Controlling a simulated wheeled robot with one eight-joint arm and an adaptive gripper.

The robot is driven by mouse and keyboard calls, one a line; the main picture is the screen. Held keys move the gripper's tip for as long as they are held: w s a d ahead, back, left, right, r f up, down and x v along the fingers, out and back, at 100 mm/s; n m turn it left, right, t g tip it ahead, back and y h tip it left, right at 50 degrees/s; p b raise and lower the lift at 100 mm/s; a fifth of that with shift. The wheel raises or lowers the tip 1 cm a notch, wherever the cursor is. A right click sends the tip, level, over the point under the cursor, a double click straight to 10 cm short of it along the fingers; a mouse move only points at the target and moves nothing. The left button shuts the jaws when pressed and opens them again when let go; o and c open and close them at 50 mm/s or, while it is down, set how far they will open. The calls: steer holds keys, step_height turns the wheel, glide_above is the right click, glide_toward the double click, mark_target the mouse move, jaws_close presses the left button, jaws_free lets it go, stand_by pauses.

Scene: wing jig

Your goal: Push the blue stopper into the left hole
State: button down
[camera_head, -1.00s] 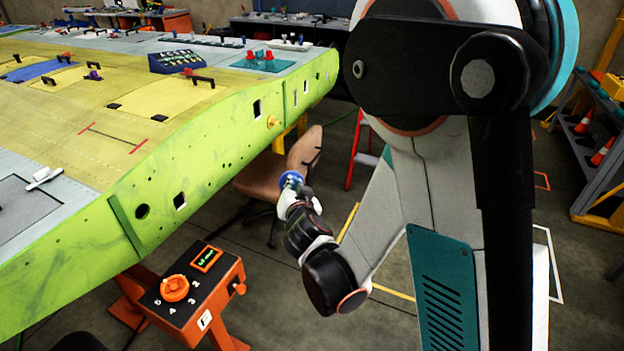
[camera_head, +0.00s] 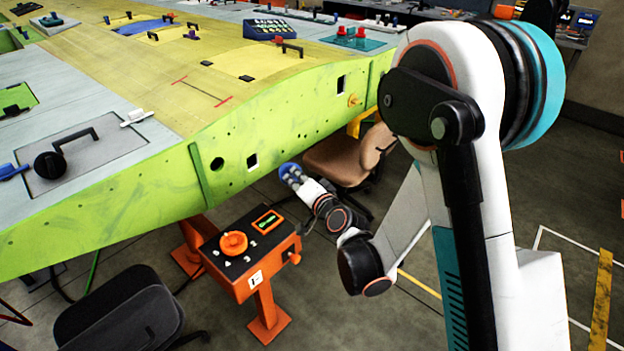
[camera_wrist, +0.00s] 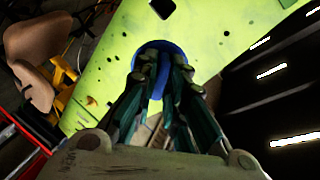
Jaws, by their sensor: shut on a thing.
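The blue stopper (camera_head: 287,169) is a round blue disc held at the tip of my gripper (camera_head: 292,178). In the wrist view the stopper (camera_wrist: 178,48) shows as a blue disc behind the closed fingers (camera_wrist: 165,62), which hide its middle. The left hole (camera_head: 217,164) is a dark round opening in the green side face of the wing (camera_head: 140,210). The stopper is to the right of this hole in the head view and looks apart from the face. The wrist view shows a dark opening (camera_wrist: 162,8) beyond the stopper; I cannot tell which one.
A square opening (camera_head: 252,161) lies between the left hole and the stopper in the picture. An orange control stand (camera_head: 255,270) stands below the wing face. A brown chair (camera_head: 335,158) is behind my gripper, and a black chair (camera_head: 120,318) is at lower left.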

steer(key=w+a+f+m+g+y+b, duration=0.1)
steer(key=w+a+y+b, duration=0.1)
steer(key=a, duration=0.7)
steer(key=w+a+f+m+g+y+b, duration=0.1)
steer(key=w+a+y+b, duration=0.1)
steer(key=a, duration=0.7)
steer(key=shift+a+f+m+y+b, duration=0.25)
steer(key=shift+f+y+b, duration=0.2)
steer(key=shift+y, duration=0.55)
steer(key=shift+x, duration=1.45)
steer(key=shift+w+a, duration=0.2)
steer(key=shift+w, duration=0.05)
steer(key=shift+w+a, duration=0.2)
steer(key=shift+a, duration=0.05)
steer(key=shift+w+a+r, duration=0.1)
steer(key=c, duration=1.6)
jaws_free()
steer(key=shift+o, duration=0.2)
